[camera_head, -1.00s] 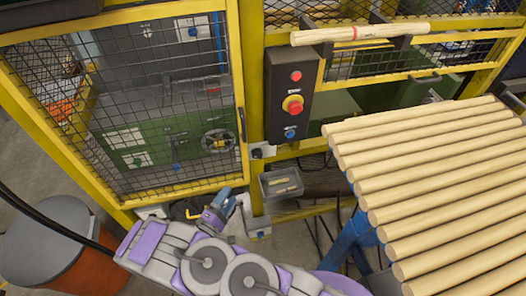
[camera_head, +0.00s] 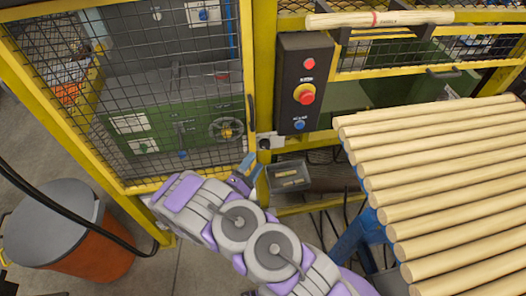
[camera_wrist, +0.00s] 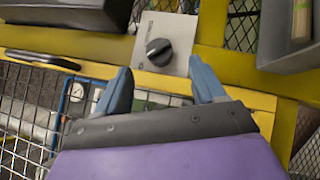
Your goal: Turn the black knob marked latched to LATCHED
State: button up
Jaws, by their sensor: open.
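The black knob (camera_wrist: 159,52) is round with a light pointer line and sits on a pale grey plate (camera_wrist: 178,28) on the yellow frame. Small lettering on the plate is too blurred to read. In the head view the knob (camera_head: 264,143) shows small, below the black control box. My gripper (camera_wrist: 163,90) is open and empty in the wrist view, its two blue fingers apart, with the knob ahead between the fingertips and not touched. In the head view my gripper (camera_head: 247,167) is just below and left of the knob, partly hidden by my arm.
A black control box (camera_head: 305,85) with red and blue buttons stands above the knob. A grey bin (camera_head: 288,178) with short wood pieces hangs below it. The mesh door (camera_head: 130,100) is left; a rack of wooden rods (camera_head: 440,180) is right.

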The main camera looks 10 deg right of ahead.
aim_at(264, 148)
jog(key=b+x, duration=0.1)
jog(key=x, duration=0.5)
jog(key=shift+w+d+r, duration=0.1)
jog(key=shift+w+d, duration=0.1)
jog(key=shift+a, duration=0.1)
jog(key=shift+c, duration=0.9)
jog(key=c, duration=0.9)
